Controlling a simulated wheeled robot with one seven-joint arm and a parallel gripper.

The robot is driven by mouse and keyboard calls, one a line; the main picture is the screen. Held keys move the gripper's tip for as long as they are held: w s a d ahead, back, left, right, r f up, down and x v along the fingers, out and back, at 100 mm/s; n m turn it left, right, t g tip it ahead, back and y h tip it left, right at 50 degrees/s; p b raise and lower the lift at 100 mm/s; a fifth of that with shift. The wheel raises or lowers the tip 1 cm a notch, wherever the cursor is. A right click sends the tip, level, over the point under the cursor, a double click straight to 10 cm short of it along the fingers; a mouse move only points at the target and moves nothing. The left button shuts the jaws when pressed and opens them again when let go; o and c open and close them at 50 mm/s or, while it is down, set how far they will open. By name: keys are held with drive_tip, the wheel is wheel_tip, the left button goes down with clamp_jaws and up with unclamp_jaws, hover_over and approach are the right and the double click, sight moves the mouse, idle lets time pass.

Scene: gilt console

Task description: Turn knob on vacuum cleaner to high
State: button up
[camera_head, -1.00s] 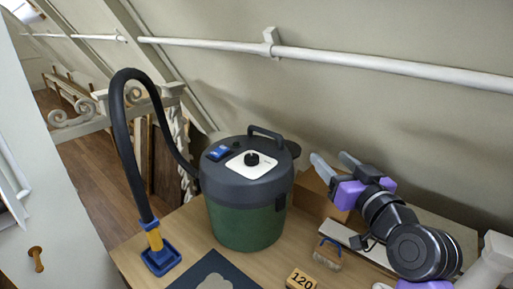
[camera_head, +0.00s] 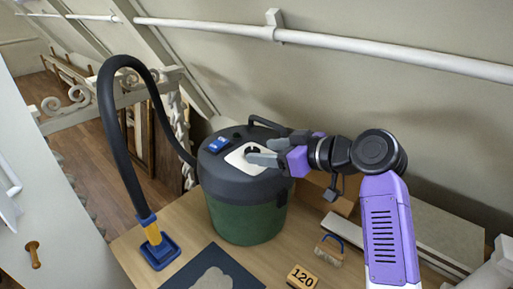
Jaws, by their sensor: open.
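The vacuum cleaner (camera_head: 243,215) stands on the wooden table, with a green drum and a dark grey lid. A white square plate (camera_head: 236,160) on the lid carries the black knob (camera_head: 252,153), which is partly hidden by my gripper. A blue switch (camera_head: 218,144) sits left of the plate. My gripper (camera_head: 256,153) is open, with its grey fingers pointing left over the plate, at the knob. I cannot tell whether the fingers touch the knob, or which way the knob points.
The black hose (camera_head: 108,120) arches left to a blue nozzle (camera_head: 159,252) on the table (camera_head: 185,218). A dark mat (camera_head: 240,278), a block marked 120 (camera_head: 301,277) and a small brush (camera_head: 329,250) lie in front. A sloping wall with a white pipe (camera_head: 350,49) rises behind.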

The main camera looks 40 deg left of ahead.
sight(254, 151)
drive_tip(key=shift+x, duration=1.75)
drive_tip(key=shift+p, duration=0.3)
clamp_jaws()
